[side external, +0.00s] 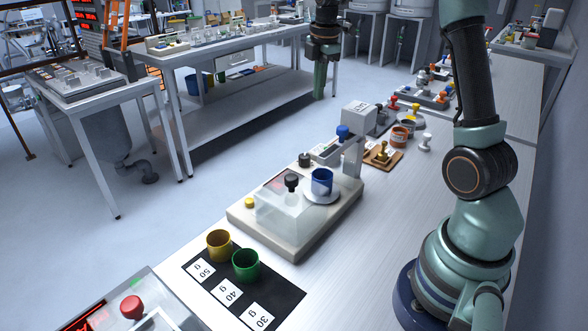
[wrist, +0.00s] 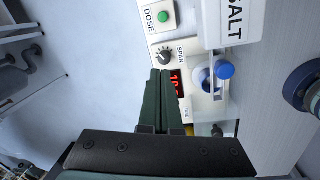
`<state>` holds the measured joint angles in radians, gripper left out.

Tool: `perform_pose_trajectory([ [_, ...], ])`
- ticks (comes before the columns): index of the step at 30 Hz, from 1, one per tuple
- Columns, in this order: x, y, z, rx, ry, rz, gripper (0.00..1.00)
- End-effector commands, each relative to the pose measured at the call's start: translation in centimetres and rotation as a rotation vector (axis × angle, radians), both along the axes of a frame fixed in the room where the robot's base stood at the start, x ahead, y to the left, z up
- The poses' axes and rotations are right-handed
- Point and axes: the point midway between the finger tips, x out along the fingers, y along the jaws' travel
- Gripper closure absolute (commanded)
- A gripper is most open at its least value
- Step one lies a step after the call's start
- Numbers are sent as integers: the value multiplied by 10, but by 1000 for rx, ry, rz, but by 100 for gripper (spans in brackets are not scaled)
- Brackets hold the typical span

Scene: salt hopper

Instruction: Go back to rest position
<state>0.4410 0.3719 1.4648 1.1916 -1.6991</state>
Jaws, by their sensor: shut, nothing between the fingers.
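My gripper (side external: 319,92) hangs in the air at the top of the side view, above and behind the hopper machine. Its dark green fingers (wrist: 160,75) are shut together and hold nothing. The white salt hopper (side external: 360,117) has a blue knob (side external: 343,133) on its arm. In the wrist view the hopper is marked SALT (wrist: 232,22). A blue cup (side external: 321,181) stands upright on the round pan (side external: 320,197) below the hopper's arm. It shows partly in the wrist view (wrist: 207,82), beside the red display (wrist: 178,83).
A yellow cup (side external: 219,244) and a green cup (side external: 246,264) stand on a black mat (side external: 273,286) with weight labels. A clear cover (side external: 285,212) sits on the machine. Several stamps stand behind the hopper. Open floor (side external: 200,200) lies left of the bench.

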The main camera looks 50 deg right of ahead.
Motion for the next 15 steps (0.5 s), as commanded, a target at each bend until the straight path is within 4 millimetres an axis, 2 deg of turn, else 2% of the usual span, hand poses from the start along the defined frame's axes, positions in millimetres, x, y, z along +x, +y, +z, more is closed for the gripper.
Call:
perform_pose_trajectory([
  [1, -5, 18, 12, 0, -29, -58, 100],
  [6, -26, 68, 36, 27, -118, -299, 100],
  [10, -48, 103, 46, 69, -185, -481, 100],
  [15, -81, 143, 49, 152, -266, -716, 100],
])
